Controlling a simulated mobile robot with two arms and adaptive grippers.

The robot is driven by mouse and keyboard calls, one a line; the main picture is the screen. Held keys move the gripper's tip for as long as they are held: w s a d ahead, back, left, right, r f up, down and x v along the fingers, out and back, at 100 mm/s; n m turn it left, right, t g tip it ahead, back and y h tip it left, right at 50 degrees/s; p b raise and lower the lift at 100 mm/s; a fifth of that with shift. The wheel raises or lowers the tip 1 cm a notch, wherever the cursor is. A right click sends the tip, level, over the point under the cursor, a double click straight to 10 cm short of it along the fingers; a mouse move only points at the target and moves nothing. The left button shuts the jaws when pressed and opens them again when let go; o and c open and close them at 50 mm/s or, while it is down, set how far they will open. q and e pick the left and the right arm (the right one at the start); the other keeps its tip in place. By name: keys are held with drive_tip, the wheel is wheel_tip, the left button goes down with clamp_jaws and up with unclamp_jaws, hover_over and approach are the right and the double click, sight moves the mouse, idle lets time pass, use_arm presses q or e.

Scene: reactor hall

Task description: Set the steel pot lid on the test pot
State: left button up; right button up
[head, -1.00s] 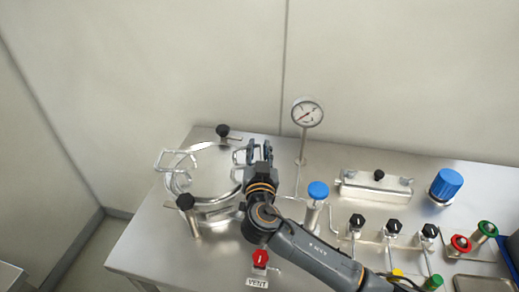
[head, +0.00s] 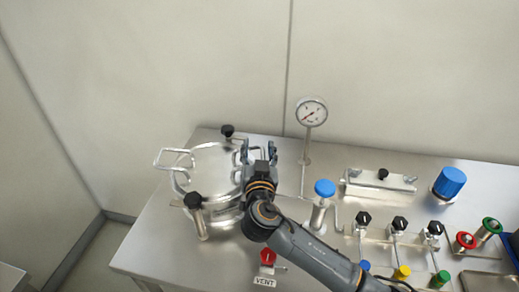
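The steel test pot (head: 226,218) stands at the left end of the steel bench, with a wire handle sticking out at its left. The shiny steel pot lid (head: 212,163) appears to lie over the pot's mouth; glare and steel on steel hide whether it sits evenly. My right gripper (head: 259,150) is at the pot's right side, its two fingers spread apart with a visible gap and nothing clearly held between them. The gripper and wrist hide the right side of the lid and pot. My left gripper is not in view.
Black-knobbed posts (head: 227,131) (head: 194,201) stand behind and in front of the pot. A pressure gauge (head: 311,112), a blue-capped valve (head: 324,189) and a red vent valve (head: 267,257) stand to the right. Several more valves and a blue-capped cylinder (head: 449,182) fill the right side.

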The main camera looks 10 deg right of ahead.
drive_tip(key=shift+r, duration=0.1)
drive_tip(key=s+a, duration=0.1)
drive_tip(key=s, duration=1.1)
drive_tip(key=shift+a, duration=0.1)
